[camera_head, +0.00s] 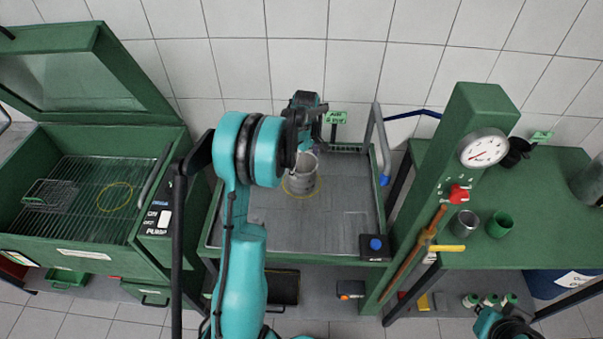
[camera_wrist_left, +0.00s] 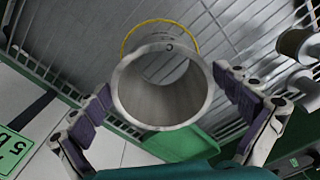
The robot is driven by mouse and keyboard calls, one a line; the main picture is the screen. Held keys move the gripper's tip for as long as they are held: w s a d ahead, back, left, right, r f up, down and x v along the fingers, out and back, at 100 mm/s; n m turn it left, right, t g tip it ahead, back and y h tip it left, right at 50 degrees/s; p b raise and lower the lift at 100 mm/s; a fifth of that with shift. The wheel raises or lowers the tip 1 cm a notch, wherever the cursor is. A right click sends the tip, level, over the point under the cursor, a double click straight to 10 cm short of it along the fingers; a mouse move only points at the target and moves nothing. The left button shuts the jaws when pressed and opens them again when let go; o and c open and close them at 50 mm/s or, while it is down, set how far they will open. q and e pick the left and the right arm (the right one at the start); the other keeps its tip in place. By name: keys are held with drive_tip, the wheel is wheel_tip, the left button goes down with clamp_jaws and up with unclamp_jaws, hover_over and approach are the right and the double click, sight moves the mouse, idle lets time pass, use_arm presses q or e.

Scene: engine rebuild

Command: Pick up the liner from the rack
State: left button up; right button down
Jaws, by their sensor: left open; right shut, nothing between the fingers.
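The liner (camera_head: 304,178) is a grey metal cylinder standing upright on the wash tray (camera_head: 340,226), inside a yellow ring marking. In the left wrist view, I look down into the open top of the liner (camera_wrist_left: 160,98). My left gripper (camera_head: 308,146) is above the liner, and its arm hides part of the tray. In the left wrist view, the fingers of my left gripper (camera_wrist_left: 163,80) are open, one on each side of the liner's rim, with gaps visible. My right gripper (camera_head: 515,328) is low at the bottom right, partly cut off by the frame.
A green washer cabinet (camera_head: 62,245) with an open lid stands left, its wire rack holding a basket and an empty yellow ring. A green press post (camera_head: 440,190) with gauge stands right. A silver cylinder (camera_head: 464,222) and green cup (camera_head: 500,224) stand on the right bench.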

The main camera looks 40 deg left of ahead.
sight(302, 172)
use_arm(q)
drive_tip(key=f, duration=0.2)
drive_tip(key=a+f+b, duration=0.1)
drive_tip(key=f, duration=0.2)
drive_tip(key=shift+a, duration=0.1)
drive_tip(key=c, duration=1.2)
drive_tip(key=shift+r, duration=0.15)
